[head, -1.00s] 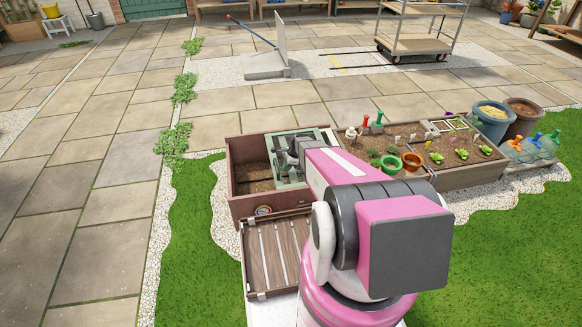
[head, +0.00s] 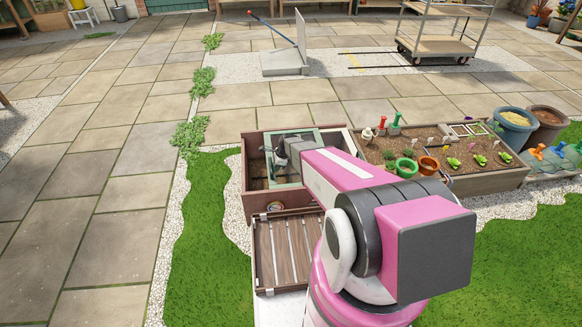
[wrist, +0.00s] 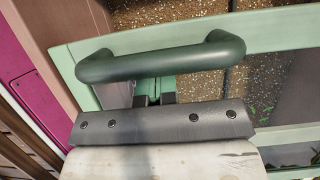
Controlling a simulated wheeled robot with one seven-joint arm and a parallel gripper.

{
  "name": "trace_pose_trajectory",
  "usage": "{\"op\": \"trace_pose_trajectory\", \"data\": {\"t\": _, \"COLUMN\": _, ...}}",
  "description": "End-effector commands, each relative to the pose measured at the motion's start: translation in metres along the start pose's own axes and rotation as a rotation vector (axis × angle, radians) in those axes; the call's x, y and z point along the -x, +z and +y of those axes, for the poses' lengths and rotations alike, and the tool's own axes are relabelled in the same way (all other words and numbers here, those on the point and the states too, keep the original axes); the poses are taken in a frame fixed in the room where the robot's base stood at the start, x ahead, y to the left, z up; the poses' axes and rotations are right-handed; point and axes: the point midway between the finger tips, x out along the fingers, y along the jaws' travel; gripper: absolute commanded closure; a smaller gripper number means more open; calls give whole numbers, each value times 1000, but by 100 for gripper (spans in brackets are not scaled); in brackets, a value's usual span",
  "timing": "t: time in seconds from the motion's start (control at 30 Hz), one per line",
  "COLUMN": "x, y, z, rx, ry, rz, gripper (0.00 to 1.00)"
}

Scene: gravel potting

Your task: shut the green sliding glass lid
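The green-framed glass lid (head: 318,137) lies on top of the brown planter box (head: 250,190). It covers the middle of the box, and a gap shows at its left, so it is partly open. In the wrist view the lid's pale green frame (wrist: 270,38) carries a dark green bar handle (wrist: 160,62). My gripper (wrist: 155,98) is at this handle, its two dark fingers close together and passing under the bar. The bar hides the fingertips, so I cannot tell whether they touch or hold anything. In the head view my arm hides part of the lid.
A slatted wooden panel (head: 283,250) lies in front of the box. At its right stands a soil-filled planter (head: 490,183) with small pots, plants and tools. Buckets (head: 514,128) stand beyond. Paving at the left is clear.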

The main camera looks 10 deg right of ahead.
Motion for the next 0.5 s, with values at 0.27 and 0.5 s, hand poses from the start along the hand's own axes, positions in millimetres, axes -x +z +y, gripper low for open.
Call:
{"op": "trace_pose_trajectory", "data": {"t": 0.27, "x": -30, "y": 74, "z": -1, "rx": 3, "ry": 0, "rz": -1, "gripper": 100}}
{"op": "trace_pose_trajectory", "data": {"t": 0.5, "x": -43, "y": 107, "z": -1, "rx": 0, "ry": -1, "rz": -1, "gripper": 100}}
